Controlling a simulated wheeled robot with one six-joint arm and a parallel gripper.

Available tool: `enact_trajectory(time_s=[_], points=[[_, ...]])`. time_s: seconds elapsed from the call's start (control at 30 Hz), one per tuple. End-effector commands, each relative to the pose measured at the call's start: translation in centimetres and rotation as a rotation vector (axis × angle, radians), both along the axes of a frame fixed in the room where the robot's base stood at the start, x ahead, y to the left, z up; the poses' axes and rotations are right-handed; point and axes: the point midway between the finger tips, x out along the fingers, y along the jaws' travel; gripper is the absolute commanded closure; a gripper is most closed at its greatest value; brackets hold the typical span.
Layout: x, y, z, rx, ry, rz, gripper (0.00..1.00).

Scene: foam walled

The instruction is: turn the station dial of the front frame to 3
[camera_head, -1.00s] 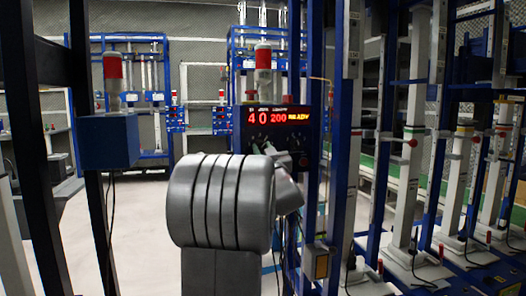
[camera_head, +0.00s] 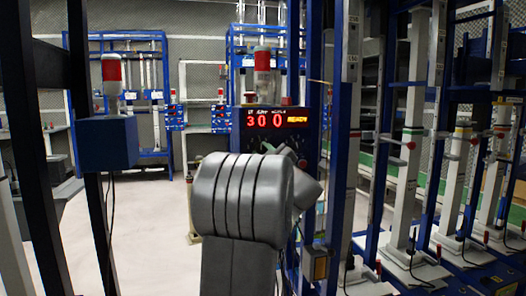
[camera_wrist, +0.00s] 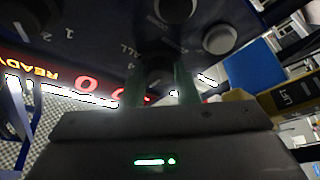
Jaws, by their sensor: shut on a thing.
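The control box (camera_head: 312,128) of the front frame is in the middle of the head view. Its red display (camera_head: 272,118) seems to read 3, then 0 and 0, with a yellow word at its right end. In the wrist view my gripper (camera_wrist: 158,84) is shut on a dark dial knob (camera_wrist: 158,73), one greenish finger on each side. Small white marks show on the panel around the knob. Its pointer is too dark to read. In the head view my grey wrist hides the lower panel and most of the gripper.
In the wrist view another dark knob (camera_wrist: 175,8) and a round grey button (camera_wrist: 220,40) sit close by, with a yellow-edged box marked LIFT (camera_wrist: 290,97) at the right. A red-and-white lamp (camera_head: 262,68) stands above the control box. Blue posts (camera_head: 335,170) rise at the right.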

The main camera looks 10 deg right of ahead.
Motion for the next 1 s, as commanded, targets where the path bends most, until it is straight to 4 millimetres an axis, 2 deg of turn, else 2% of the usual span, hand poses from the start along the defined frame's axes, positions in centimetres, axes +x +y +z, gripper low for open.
enact_trajectory(time_s=[0.63, 0.67, 0.77, 1.0], points=[[0.0, -0.04, -0.09, -0.061, 0.0, 0.001, 0.96], [0.01, -0.04, -0.09, -0.061, 0.0, 0.001, 0.71], [0.0, -0.04, -0.08, -0.061, -0.001, 0.0, 0.51], [-0.01, -0.04, -0.01, -0.061, -0.001, 0.0, 0.51]])
